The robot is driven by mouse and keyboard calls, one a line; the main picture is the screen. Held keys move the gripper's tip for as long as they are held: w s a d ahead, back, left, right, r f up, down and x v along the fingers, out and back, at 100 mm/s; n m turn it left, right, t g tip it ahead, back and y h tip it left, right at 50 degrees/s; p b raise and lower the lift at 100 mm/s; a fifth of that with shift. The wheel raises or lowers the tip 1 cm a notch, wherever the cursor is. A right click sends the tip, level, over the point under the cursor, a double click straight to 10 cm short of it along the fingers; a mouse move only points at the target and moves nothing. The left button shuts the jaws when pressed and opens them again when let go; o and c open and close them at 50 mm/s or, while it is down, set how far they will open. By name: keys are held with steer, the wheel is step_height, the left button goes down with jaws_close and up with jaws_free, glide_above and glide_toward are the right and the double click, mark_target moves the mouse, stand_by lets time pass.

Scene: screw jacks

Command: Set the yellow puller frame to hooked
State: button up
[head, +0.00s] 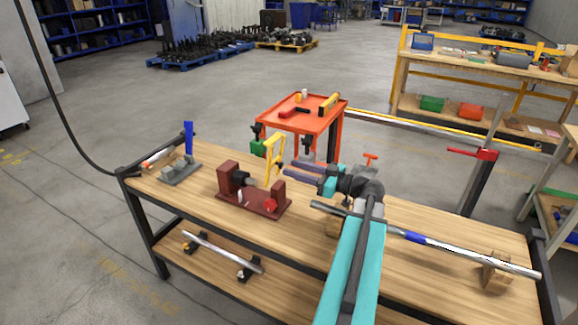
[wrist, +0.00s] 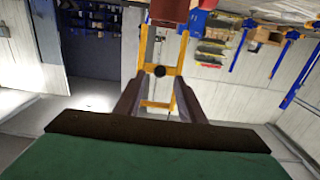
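The yellow puller frame (head: 274,157) stands up, slightly tilted, above the red-brown fixture (head: 255,203) on the wooden bench. The fixture has upright blocks, a dark round part and a red knob at its right end. My gripper (head: 289,166) points left, with its fingertips just right of the frame. In the wrist view, the yellow frame (wrist: 168,68) shows between and beyond the two dark fingers of my gripper (wrist: 160,85), which are apart. I cannot tell whether the fingers touch the frame. The frame's lower end is partly hard to make out against the fixture.
A grey fixture with a blue lever (head: 188,139) stands left on the bench. A long bar with a blue sleeve (head: 416,238) rests on wooden blocks to the right.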

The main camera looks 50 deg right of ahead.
mark_target(275, 162)
steer(key=shift+x, duration=1.45)
jaws_close()
